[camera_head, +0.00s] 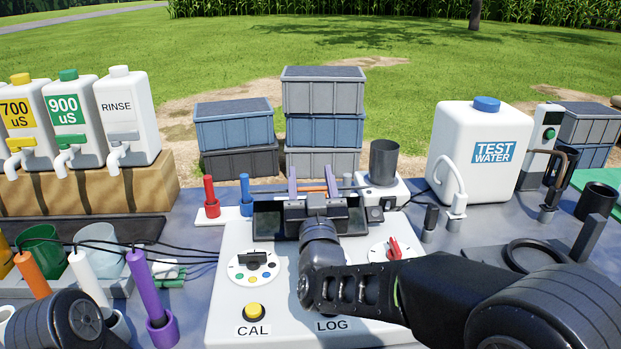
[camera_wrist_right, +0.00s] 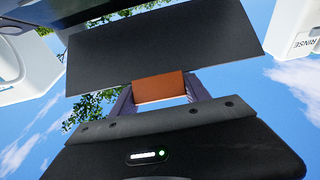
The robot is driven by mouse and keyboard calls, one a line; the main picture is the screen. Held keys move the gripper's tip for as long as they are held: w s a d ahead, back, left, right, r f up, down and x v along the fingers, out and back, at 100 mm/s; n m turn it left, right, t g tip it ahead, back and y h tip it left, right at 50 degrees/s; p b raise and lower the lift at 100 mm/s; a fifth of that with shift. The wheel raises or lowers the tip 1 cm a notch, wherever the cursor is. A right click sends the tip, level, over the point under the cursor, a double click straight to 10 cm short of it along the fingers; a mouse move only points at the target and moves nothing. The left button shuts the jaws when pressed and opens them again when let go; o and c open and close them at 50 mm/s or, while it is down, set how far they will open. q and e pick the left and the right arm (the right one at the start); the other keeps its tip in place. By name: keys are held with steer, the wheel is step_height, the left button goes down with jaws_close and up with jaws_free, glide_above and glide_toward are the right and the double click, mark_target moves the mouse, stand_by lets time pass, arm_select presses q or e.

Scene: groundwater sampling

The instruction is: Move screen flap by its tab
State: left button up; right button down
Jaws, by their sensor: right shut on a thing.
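The screen flap (camera_wrist_right: 165,45) is a flat dark plate in the right wrist view, with an orange tab (camera_wrist_right: 158,87) on its near edge. My right gripper (camera_wrist_right: 160,95) is shut on this tab, with one finger at each side of it. In the head view, my right gripper (camera_head: 312,188) is over the back of the white meter box (camera_head: 230,300), and the orange tab shows between its fingers. A dark panel (camera_head: 268,221) shows behind the gripper; my wrist hides its middle. My left gripper is out of view; only part of my left arm shows at lower left.
The box has a yellow CAL button (camera_head: 254,311) and a red-handled dial (camera_head: 394,250). Red (camera_head: 210,196) and blue (camera_head: 245,194) plugs stand at its left, a dark cup (camera_head: 383,162) behind it.

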steer(key=c, duration=0.9)
jaws_free()
steer(key=shift+s+r, duration=0.15)
steer(key=shift+r, duration=0.1)
steer(key=shift+o, duration=0.7)
steer(key=shift+s+r, duration=0.1)
steer(key=shift+s, duration=0.1)
steer(key=shift+o, duration=1.2)
steer(key=shift+w, duration=0.1)
steer(key=shift+f, duration=0.2)
steer(key=shift+s+f, duration=0.1)
steer(key=shift+s, duration=0.35)
steer(key=s+r+b+v, duration=0.1)
steer(key=r+b+v, duration=0.2)
steer(key=v, duration=1.2)
steer(key=shift+s, duration=0.2)
